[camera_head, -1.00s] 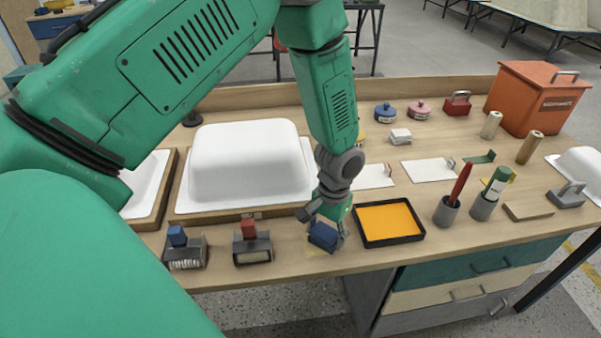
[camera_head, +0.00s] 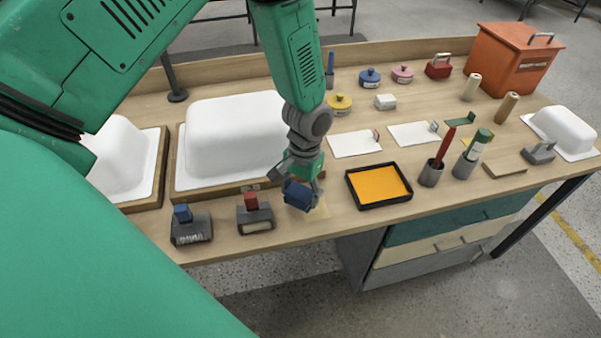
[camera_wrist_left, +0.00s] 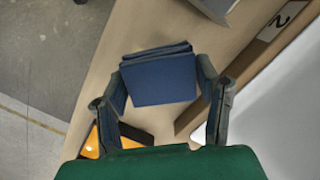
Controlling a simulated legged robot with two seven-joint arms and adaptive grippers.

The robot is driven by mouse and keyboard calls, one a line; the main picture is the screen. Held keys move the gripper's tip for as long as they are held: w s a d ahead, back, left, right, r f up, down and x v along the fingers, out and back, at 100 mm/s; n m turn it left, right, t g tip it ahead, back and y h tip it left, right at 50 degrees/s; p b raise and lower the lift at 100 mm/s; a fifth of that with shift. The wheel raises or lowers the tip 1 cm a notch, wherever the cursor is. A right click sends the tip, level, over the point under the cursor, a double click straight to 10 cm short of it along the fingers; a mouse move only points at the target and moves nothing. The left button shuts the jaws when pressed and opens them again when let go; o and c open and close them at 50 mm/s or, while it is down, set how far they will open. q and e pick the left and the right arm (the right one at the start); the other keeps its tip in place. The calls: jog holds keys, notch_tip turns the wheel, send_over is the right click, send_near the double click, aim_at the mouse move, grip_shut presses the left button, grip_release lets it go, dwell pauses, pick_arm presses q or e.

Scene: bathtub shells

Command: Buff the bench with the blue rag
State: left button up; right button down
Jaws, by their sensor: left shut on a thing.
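My left gripper (camera_head: 299,190) is shut on the folded blue rag (camera_head: 296,197), near the bench's front edge. In the left wrist view the blue rag (camera_wrist_left: 160,80) sits between the two fingers (camera_wrist_left: 163,105). The wooden bench (camera_head: 330,225) has a pale yellowish patch (camera_head: 319,210) just right of the rag, partly hidden by it. I cannot tell whether the rag touches the bench top. My right gripper is not in view.
A black tray with orange inside (camera_head: 378,186) lies right of the rag. A red-topped grey block (camera_head: 255,213) and a blue-topped one (camera_head: 190,225) stand left. A white tub shell (camera_head: 230,137) lies behind. Cups with tools (camera_head: 431,173) stand farther right.

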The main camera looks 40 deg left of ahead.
pick_arm(q)
notch_tip(320, 180, up, 3)
jog(key=shift+d+p, duration=0.15)
jog(key=shift+p, duration=0.85)
jog(key=shift+r+p, duration=0.45)
jog(key=shift+r, duration=0.05)
jog(key=shift+a, duration=0.2)
jog(key=shift+f, duration=0.1)
